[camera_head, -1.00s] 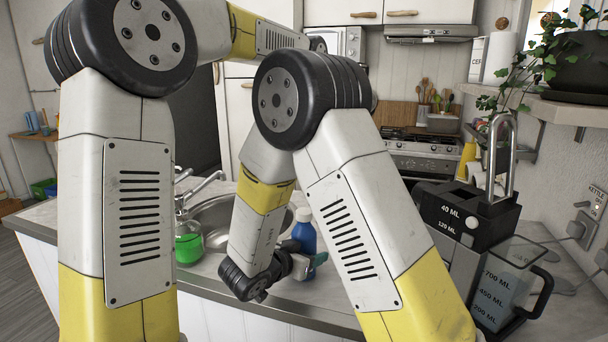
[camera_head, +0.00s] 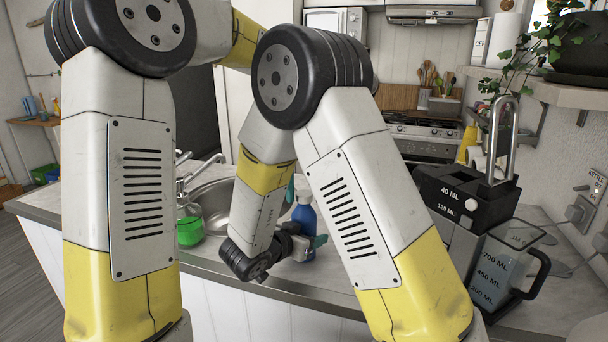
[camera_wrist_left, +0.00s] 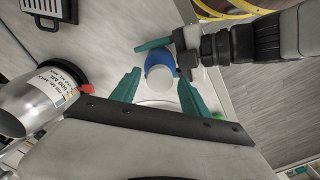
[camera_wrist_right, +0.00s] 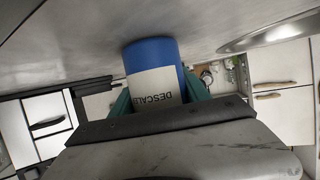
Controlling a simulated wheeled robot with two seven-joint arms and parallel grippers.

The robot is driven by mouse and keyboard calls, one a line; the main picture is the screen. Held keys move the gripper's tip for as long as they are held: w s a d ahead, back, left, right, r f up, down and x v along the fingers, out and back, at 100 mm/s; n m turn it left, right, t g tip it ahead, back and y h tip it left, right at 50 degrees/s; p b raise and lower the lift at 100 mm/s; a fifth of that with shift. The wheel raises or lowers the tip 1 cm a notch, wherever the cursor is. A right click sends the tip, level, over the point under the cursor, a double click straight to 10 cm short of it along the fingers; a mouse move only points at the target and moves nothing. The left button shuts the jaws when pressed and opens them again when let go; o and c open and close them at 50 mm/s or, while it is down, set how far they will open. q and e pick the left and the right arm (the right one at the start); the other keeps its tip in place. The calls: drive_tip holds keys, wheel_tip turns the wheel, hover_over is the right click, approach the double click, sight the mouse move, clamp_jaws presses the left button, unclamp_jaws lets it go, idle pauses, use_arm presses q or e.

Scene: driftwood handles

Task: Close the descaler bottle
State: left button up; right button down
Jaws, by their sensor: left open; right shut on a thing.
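The descaler bottle (camera_head: 304,217) is blue with a pale label and a white cap (camera_head: 305,197). It stands upright near the counter's front edge. My right gripper (camera_wrist_right: 157,85) is shut on its body from the side, with the label lettering upside down between the teal fingers. My left gripper (camera_wrist_left: 160,77) is open above the bottle. In the left wrist view, the white round top (camera_wrist_left: 160,79) lies between its spread fingers, apparently without contact. In the head view, only one teal left finger (camera_head: 290,188) shows beside the cap; my right arm hides the rest.
A sink (camera_head: 214,205) lies behind and left of the bottle. A black coffee maker (camera_head: 466,200) with a marked jug (camera_head: 500,270) stands at the right. Counter behind my right arm is hidden.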

use_arm(q)
drive_tip(key=shift+f, duration=0.2)
clamp_jaws()
drive_tip(key=m, duration=0.3)
drive_tip(key=shift+m, duration=0.4)
drive_tip(key=m, duration=1)
drive_tip(key=shift+m, duration=0.4)
drive_tip(key=shift+o, duration=0.7)
unclamp_jaws()
